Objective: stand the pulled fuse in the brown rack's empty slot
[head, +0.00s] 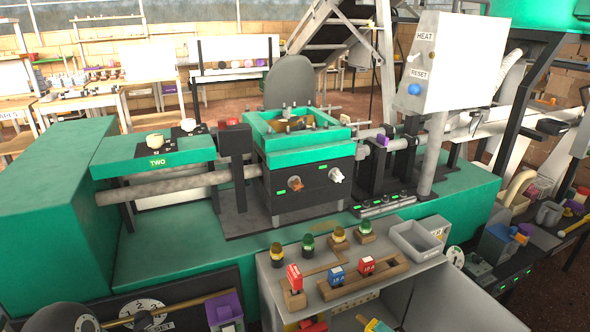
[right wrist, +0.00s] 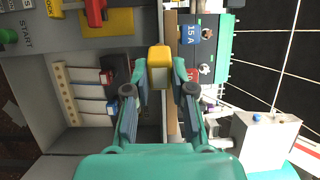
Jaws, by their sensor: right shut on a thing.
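My right gripper (right wrist: 159,88) is shut on a fuse with a yellow top and grey body (right wrist: 160,66), held between its teal fingers. The yellow top (head: 374,325) also shows at the bottom edge of the head view, in front of the rack and apart from it. The brown rack (head: 398,268) lies on the grey bench. A blue fuse (head: 336,276) and a red fuse (head: 366,266) stand in it. The blue one, marked 15 A, shows in the right wrist view (right wrist: 188,36). The rack's empty slot cannot be made out clearly. My left gripper is not in view.
A red fuse (head: 294,278) stands in a separate brown block left of the rack. Several lamps (head: 308,243) on wooden bases stand behind. A grey tray (head: 412,240) lies at the back right. A red lever (right wrist: 95,12) stands on a yellow plate.

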